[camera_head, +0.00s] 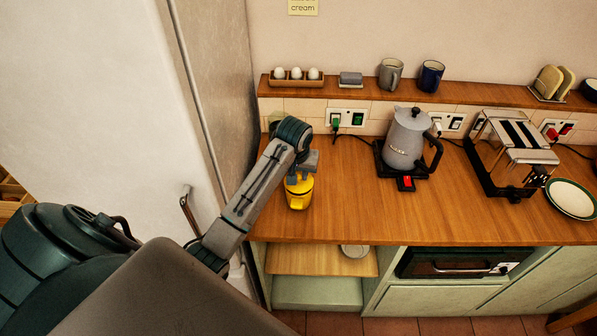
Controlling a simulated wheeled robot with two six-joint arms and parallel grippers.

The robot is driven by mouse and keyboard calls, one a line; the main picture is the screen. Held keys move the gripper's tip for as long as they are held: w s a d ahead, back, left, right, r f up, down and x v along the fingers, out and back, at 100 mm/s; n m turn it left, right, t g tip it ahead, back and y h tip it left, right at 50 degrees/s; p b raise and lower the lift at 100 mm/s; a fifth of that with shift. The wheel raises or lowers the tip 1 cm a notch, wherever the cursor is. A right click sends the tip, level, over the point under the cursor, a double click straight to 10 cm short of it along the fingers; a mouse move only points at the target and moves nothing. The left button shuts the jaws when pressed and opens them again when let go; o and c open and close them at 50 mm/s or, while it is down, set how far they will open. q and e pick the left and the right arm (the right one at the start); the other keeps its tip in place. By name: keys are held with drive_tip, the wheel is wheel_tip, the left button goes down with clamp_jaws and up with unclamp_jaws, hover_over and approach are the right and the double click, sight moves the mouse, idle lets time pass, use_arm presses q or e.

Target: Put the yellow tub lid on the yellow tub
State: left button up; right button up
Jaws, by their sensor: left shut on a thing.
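The yellow tub (299,201) stands on the wooden counter near its left end, close to the front edge. My left gripper (301,178) reaches down over the tub from above and is shut on the yellow tub lid (298,185). The lid is at the top of the tub, partly hidden by the gripper. I cannot tell whether the lid is seated on the rim or just above it. My right gripper is not in view.
A grey kettle (405,140) stands mid-counter on a dark base, with a toaster (512,155) and a plate (571,198) further right. The back shelf (450,98) holds an egg rack (296,82) and two mugs. The counter between tub and kettle is clear.

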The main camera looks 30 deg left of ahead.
use_arm(q)
drive_tip(key=shift+x, duration=0.85)
drive_tip(key=shift+s, duration=0.25)
drive_tip(key=o, duration=1.1)
drive_tip(key=shift+c, duration=0.2)
drive_tip(key=shift+r, duration=0.15)
drive_tip(key=shift+s+d+r, duration=0.1)
drive_tip(key=shift+r, duration=0.4)
drive_tip(key=shift+v, duration=1.45)
drive_tip(key=shift+r, duration=0.1)
